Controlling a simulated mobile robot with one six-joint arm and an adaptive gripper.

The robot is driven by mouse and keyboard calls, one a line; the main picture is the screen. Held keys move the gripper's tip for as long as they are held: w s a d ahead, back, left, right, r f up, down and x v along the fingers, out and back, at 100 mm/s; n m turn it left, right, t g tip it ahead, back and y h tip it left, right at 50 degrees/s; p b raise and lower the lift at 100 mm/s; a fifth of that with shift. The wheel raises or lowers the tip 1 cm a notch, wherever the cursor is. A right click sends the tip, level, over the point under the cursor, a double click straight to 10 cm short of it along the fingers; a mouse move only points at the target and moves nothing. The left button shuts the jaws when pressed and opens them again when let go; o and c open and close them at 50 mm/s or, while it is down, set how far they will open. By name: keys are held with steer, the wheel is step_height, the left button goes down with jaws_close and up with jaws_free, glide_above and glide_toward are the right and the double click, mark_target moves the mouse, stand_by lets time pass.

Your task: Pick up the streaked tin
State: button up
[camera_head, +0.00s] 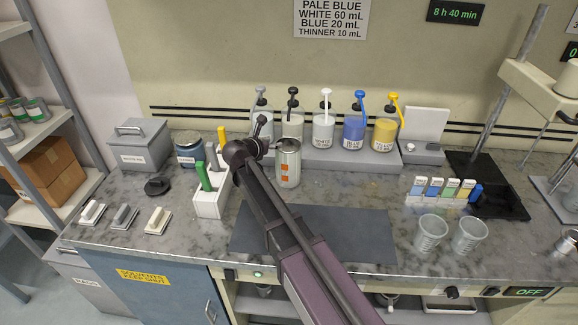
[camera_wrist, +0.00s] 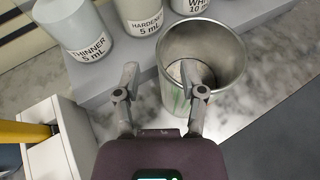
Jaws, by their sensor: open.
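A tall, open metal tin (camera_head: 288,168) with orange patches stands upright on the marble counter, just in front of the bottle ledge. In the wrist view the tin (camera_wrist: 232,85) shows its round rim, a pale inside bottom and green streaks on its outer side. My gripper (camera_head: 266,134) is at the tin's upper left, with its jaws apart and nothing held. In the wrist view my gripper (camera_wrist: 160,74) has its right fingertip overlapping the tin's mouth and its left fingertip outside, left of the rim. I cannot tell whether either finger touches the tin.
Labelled bottles (camera_head: 323,130) stand on a ledge behind the tin. A white marker holder (camera_head: 208,204) is close on the left, with a blue-topped tin (camera_head: 188,151) beyond. A dark mat (camera_head: 350,232) lies in front; two clear cups (camera_head: 430,234) stand at right.

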mark_target(278, 141)
steer(key=shift+b+x, duration=0.6)
steer(key=shift+x, duration=1.4)
steer(key=shift+r, duration=0.1)
jaws_close()
